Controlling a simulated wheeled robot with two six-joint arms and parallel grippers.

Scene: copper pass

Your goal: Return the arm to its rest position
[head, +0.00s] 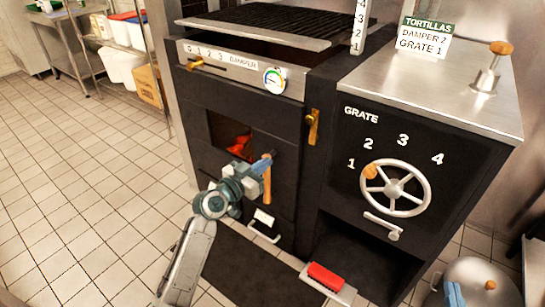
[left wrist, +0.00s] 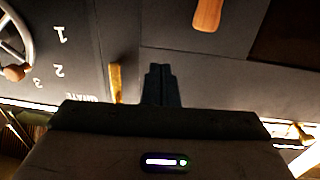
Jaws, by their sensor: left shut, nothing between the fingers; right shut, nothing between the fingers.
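My left gripper (head: 268,157) is in front of the black oven's door, beside the upper end of the upright wooden door handle (head: 267,185). Its arm comes up from the bottom of the head view. In the left wrist view the left fingers (left wrist: 161,84) are together and empty, with dark oven front beyond them. The wooden handle (left wrist: 208,14) shows apart from the fingertips there. Of my right gripper (head: 454,294), only a blue part shows at the bottom right edge of the head view; it is shut, and the rest is out of frame.
The oven front has a brass latch (head: 313,127), a damper lever (head: 194,64), a gauge (head: 274,80) and a grate wheel (head: 396,188). A red brush (head: 325,277) lies low in front. A lidded metal pot (head: 480,280) stands bottom right. Tiled floor (head: 90,180) is clear at left.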

